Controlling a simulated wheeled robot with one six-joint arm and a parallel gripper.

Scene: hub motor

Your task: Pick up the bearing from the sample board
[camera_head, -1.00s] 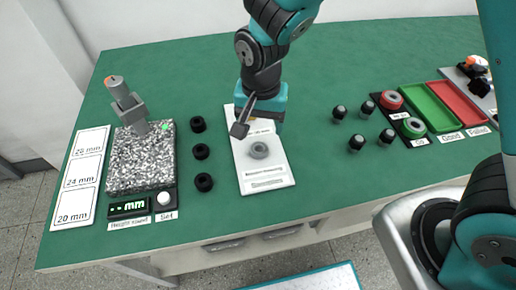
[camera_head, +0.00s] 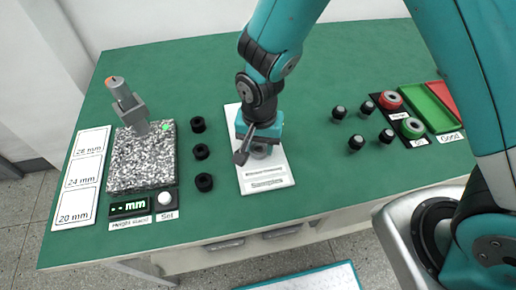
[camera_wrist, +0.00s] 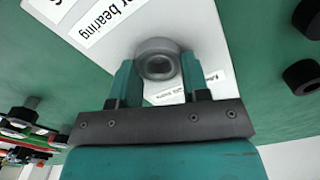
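The grey ring-shaped bearing (camera_head: 261,153) lies on the white sample board (camera_head: 284,171) near the middle of the table. My gripper (camera_head: 256,149) is low over the board and hides much of the bearing in the head view. In the wrist view the bearing (camera_wrist: 158,62) shows its round hole between and just beyond the tips of my teal fingers (camera_wrist: 160,75). The fingers are apart, with a gap visible beside the bearing. I cannot tell whether either finger touches it.
Several black rings (camera_head: 201,151) stand left of the board, beside the speckled height stand (camera_head: 140,165). Several dark cylinders (camera_head: 356,143) stand to the right, before the red and green trays (camera_head: 430,108). Green table surface is clear behind the board.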

